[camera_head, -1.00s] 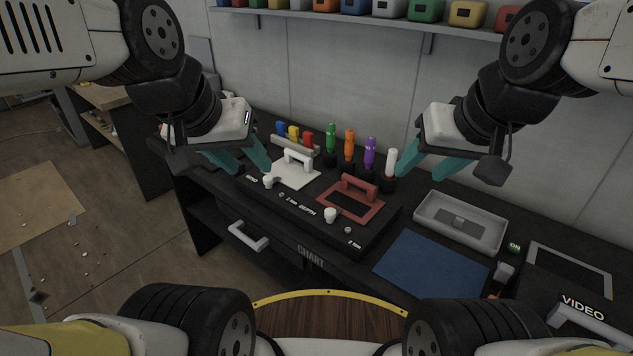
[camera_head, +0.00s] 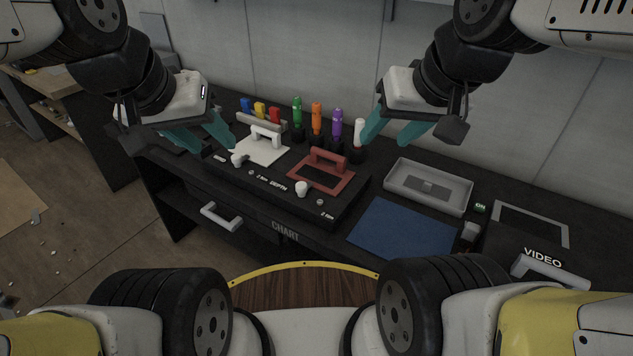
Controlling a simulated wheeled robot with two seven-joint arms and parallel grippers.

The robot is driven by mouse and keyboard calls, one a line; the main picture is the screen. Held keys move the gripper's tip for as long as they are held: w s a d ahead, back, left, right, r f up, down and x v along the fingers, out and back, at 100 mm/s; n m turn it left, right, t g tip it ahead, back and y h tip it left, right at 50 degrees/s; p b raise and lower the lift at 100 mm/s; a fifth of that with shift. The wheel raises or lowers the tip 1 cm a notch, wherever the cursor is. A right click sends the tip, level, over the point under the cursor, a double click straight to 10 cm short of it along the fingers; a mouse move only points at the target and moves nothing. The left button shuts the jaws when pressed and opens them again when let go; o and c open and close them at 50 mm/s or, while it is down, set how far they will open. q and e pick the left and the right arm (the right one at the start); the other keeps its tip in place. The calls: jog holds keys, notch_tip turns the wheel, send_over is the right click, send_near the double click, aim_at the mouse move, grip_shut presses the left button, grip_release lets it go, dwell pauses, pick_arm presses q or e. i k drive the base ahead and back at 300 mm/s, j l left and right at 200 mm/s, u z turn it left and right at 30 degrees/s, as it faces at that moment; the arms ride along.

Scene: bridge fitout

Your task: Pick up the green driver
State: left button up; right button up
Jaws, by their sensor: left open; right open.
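The green driver (camera_head: 297,112) stands upright at the back of the black bench, its lower end in a dark holder. It is leftmost in a row with an orange driver (camera_head: 317,116), a purple driver (camera_head: 337,122) and a white driver (camera_head: 359,131). My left gripper (camera_head: 222,142) is open and empty, to the left of the green driver, near the white-handled plate. My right gripper (camera_head: 381,138) is open and empty, to the right of the green driver and close beside the white driver. Neither gripper touches the green driver.
A white plate with handle (camera_head: 261,150) and a red frame with handle (camera_head: 321,174) sit on the black panel. Blue, yellow and red pieces (camera_head: 260,109) stand left of the drivers. A grey tray (camera_head: 428,204) and a blue mat (camera_head: 401,230) lie to the right.

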aim_at(297, 108)
jog(key=i+j, duration=0.1)
jog(key=j, duration=0.35)
jog(key=i+j, duration=0.1)
jog(key=j, duration=0.3)
jog(key=i+j, duration=0.15)
jog(key=j, duration=0.3)
jog(key=z, duration=0.05)
